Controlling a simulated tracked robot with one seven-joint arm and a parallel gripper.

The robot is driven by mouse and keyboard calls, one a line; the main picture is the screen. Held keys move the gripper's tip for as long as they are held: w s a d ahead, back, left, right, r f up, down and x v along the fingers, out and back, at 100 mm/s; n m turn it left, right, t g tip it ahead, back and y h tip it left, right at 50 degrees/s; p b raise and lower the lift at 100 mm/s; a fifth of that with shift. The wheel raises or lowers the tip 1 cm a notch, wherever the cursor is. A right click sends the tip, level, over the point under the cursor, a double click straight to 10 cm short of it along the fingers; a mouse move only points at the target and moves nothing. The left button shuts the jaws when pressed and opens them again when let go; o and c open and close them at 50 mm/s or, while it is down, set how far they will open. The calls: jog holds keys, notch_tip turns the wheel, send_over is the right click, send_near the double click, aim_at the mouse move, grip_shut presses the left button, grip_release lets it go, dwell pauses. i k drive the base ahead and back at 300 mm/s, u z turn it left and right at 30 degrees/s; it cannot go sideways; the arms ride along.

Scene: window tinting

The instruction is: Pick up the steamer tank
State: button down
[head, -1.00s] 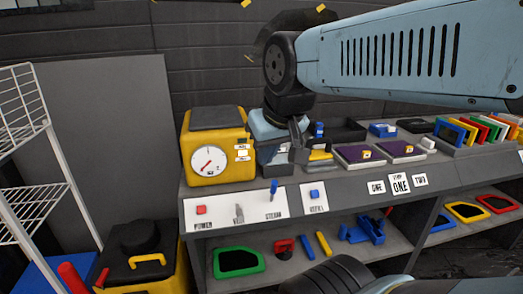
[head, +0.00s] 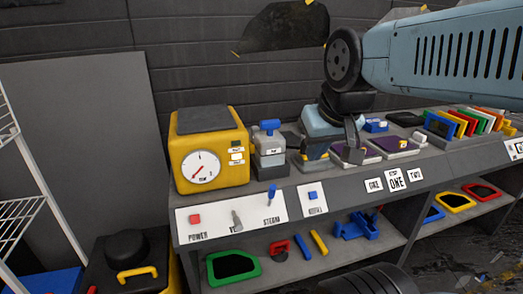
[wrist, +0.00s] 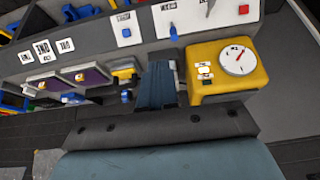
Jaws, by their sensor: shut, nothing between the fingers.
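The steamer tank, as I take it, is a grey block with a blue T-shaped top (head: 269,144). It stands upright on the bench beside the yellow steamer (head: 209,160), which has a round dial. My gripper (head: 352,152) is shut and empty, to the right of the tank and apart from it, over the bench.
Purple pads (head: 390,146) lie right of my gripper, with a rack of coloured frames (head: 460,123) beyond. A white switch panel (head: 232,219) lies along the bench front. Coloured frames and tools lie on the lower shelf (head: 330,262). A white wire rack (head: 20,215) stands left.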

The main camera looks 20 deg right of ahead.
aim_at(270, 145)
jog(key=u, duration=0.4)
jog(key=k, duration=0.5)
jog(key=z, duration=1.25)
jog(key=i, duration=0.5)
jog(key=k, duration=0.5)
jog(key=z, duration=0.15)
